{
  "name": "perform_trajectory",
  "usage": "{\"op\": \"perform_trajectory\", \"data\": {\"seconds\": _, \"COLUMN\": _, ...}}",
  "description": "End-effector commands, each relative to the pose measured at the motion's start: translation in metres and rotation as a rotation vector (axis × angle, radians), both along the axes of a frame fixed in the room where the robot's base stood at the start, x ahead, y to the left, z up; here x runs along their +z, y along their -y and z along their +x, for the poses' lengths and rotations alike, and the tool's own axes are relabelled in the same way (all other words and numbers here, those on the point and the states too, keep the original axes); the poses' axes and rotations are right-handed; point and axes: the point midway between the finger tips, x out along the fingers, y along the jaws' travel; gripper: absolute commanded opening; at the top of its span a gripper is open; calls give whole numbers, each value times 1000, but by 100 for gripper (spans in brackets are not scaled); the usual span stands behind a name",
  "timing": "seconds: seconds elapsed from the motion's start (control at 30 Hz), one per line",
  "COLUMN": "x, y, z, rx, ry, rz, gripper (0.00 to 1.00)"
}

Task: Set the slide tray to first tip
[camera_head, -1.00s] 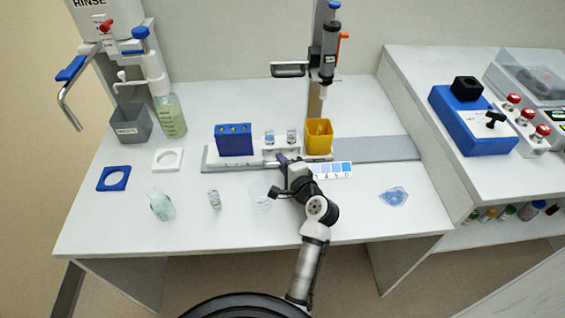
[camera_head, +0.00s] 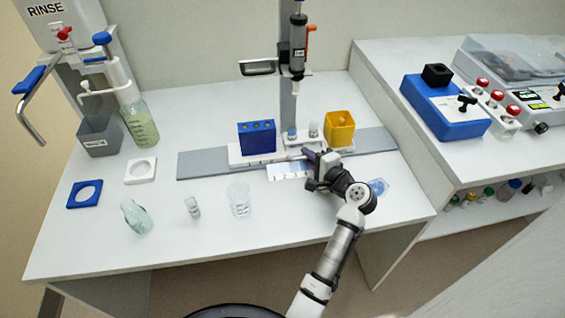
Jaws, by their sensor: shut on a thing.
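The white slide tray (camera_head: 236,158) sits on a grey rail (camera_head: 200,166). It carries a blue block (camera_head: 257,138) with holes on the left, two small vials (camera_head: 313,130) in the middle and a yellow bin (camera_head: 340,128) on the right. The pipette (camera_head: 298,45) hangs on its column above the tray, roughly over the left vial. My gripper (camera_head: 312,157) is shut at the tray's front edge, apparently on its handle, which the fingers mostly hide. A numbered strip (camera_head: 288,172) lies in front of the rail, partly covered by my gripper.
Bare rail shows on both sides of the tray.

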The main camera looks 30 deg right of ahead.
Motion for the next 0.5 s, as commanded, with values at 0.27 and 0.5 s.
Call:
{"op": "perform_trajectory", "data": {"seconds": 0.27, "x": -1, "y": 73, "z": -21, "rx": -5, "ry": 3, "rz": 0, "gripper": 0}}
{"op": "perform_trajectory", "data": {"seconds": 0.5, "x": -1, "y": 115, "z": -33, "rx": -3, "ry": 3, "rz": 0, "gripper": 0}}
